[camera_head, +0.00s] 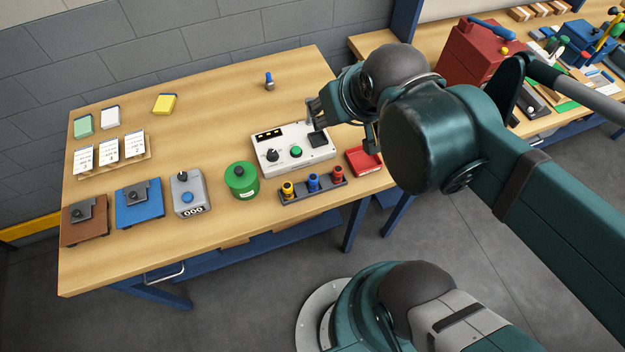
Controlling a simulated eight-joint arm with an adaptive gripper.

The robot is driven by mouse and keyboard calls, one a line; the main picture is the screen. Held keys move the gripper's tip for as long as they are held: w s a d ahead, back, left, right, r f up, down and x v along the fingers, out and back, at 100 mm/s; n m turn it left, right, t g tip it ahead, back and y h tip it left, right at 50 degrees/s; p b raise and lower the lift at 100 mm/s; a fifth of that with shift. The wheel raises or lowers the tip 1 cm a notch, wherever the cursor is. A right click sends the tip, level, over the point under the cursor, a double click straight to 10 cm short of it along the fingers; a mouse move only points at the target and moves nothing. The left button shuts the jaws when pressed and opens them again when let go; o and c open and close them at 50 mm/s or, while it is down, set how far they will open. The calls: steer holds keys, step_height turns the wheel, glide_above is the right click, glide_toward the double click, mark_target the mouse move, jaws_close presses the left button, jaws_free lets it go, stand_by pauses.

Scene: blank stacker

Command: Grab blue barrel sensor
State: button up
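A rack (299,198) near the table's front edge holds three barrel-shaped pieces side by side. They are a yellow one (288,188), a blue one (314,182) in the middle and a red one (338,174). Another small piece with a blue top and a metallic lower part (269,81) stands alone at the back of the table. I cannot tell from the view which blue piece is the barrel sensor. My gripper (318,112) is above the right end of the white tester box, apart from both blue pieces. Its fingers are small and partly hidden, and I see nothing held.
The white tester box (292,151) stands behind the rack. A green canister (241,180) is left of the rack and a red tray (363,160) is right of it. A grey counter box (187,193) stands farther left. The back middle of the table is clear.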

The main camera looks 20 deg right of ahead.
steer(key=shift+o, duration=0.3)
steer(key=shift+f, duration=0.1)
steer(key=m+g+p, duration=0.4)
steer(key=m+g, duration=0.2)
steer(key=m, duration=0.5)
glide_above(313, 177)
steer(key=w, duration=0.1)
steer(key=f, duration=1.1)
steer(key=shift+d+f, duration=0.15)
steer(key=shift+d, duration=0.25)
steer(key=shift+s+a+f+m+g, duration=0.15)
steer(key=shift+s+f+m+g, duration=0.15)
steer(key=shift+f+m, duration=0.35)
steer(key=shift+s+a+f+m+g, duration=0.15)
steer(key=shift+s+f+m+g, duration=0.15)
steer(key=shift+f+m, duration=0.3)
steer(key=shift+f, duration=1.25)
steer(key=shift+f, duration=0.15)
steer(key=shift+w+f+b, duration=0.15)
steer(key=shift+f+b, duration=0.4)
steer(key=shift+f, duration=1.9)
